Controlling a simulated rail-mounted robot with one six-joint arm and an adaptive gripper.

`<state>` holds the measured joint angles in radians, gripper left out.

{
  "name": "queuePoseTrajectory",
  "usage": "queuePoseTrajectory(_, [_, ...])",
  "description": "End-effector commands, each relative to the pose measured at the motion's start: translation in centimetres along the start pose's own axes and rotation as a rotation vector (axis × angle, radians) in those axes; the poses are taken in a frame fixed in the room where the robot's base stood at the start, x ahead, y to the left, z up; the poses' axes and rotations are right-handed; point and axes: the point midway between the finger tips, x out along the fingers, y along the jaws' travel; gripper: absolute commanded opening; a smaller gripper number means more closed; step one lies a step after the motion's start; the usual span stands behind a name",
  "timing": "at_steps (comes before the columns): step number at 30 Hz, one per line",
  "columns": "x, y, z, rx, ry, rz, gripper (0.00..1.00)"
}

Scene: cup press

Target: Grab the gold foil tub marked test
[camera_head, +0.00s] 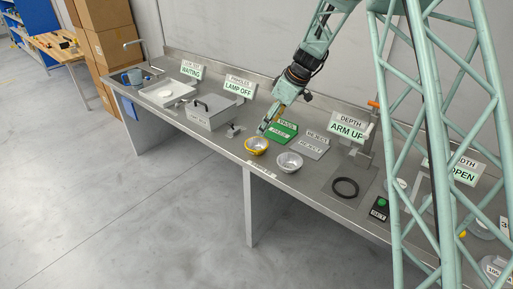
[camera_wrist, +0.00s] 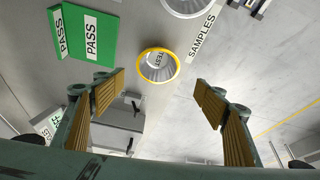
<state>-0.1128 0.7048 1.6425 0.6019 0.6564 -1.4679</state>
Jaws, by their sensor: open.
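The gold foil tub (camera_head: 257,144) stands on the steel bench near its front edge, just left of a silver foil tub (camera_head: 289,162). In the wrist view the tub (camera_wrist: 158,66) shows a gold rim, a silvery inside and a TEST label. My gripper (camera_head: 263,130) is right above and behind the gold tub in the head view. In the wrist view my gripper (camera_wrist: 160,86) has its fingers spread wide, with the gold tub in view between and beyond them. Nothing is held between the fingers.
A green PASS plate (camera_head: 281,131) and a grey REJECT plate (camera_head: 310,146) lie behind the tubs. A lidded grey box (camera_head: 210,112) stands to the left. The bench front edge is close to the gold tub.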

Motion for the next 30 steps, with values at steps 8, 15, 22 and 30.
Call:
queuePoseTrajectory(8, [1.3, 0.5, -0.2, -0.016, 0.003, -0.003, 0.66])
queuePoseTrajectory(15, [1.3, 0.5, -0.2, -0.017, 0.003, -0.003, 0.66])
queuePoseTrajectory(22, [1.8, 0.5, -0.1, -0.016, 0.003, -0.004, 0.66])
queuePoseTrajectory(30, [4.6, 0.4, -0.1, -0.017, 0.002, -0.005, 0.66])
